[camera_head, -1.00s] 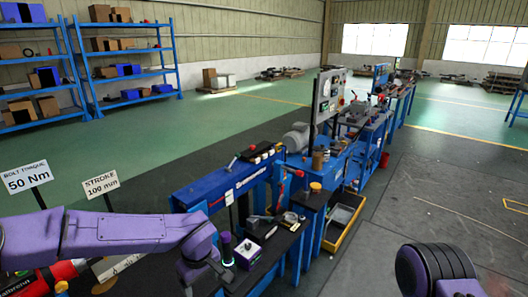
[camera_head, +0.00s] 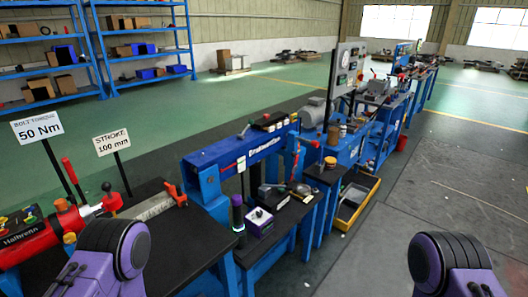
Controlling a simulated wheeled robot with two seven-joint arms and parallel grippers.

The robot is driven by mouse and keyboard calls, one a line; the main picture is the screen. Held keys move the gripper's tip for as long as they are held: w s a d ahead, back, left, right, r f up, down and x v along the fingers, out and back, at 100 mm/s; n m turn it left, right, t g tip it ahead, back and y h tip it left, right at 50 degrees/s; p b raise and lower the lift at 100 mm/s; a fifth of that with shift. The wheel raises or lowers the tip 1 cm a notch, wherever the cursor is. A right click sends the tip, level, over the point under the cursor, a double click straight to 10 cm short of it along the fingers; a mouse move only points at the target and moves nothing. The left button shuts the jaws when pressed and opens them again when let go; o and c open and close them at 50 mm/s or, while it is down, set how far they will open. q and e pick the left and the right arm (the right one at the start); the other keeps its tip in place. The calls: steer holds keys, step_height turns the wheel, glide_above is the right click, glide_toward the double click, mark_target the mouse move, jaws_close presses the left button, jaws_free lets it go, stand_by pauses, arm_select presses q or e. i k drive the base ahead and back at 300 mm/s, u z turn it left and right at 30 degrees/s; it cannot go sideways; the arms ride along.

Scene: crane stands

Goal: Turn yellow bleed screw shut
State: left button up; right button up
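A red cylinder (camera_head: 28,236) marked "Halbrenn" lies on the dark bench at the lower left. A yellow knob (camera_head: 70,238) sits at its right end, low on the front side. Small yellow parts (camera_head: 28,218) also show on top of it, near green and red ones; I cannot tell for sure which yellow part is the bleed screw, or how far it is turned. My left arm shows as a purple joint just right of the cylinder, and my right arm at the lower right. Neither gripper is in view.
Signs reading "50 Nm" (camera_head: 37,126) and "100 mm" (camera_head: 112,143) stand behind the cylinder. A red lever (camera_head: 69,170) and a red-knobbed lever (camera_head: 112,201) rise near it. A blue press frame (camera_head: 240,150) stands to the right. The floor at right is clear.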

mark_target(69, 237)
steer(key=u, duration=1.85)
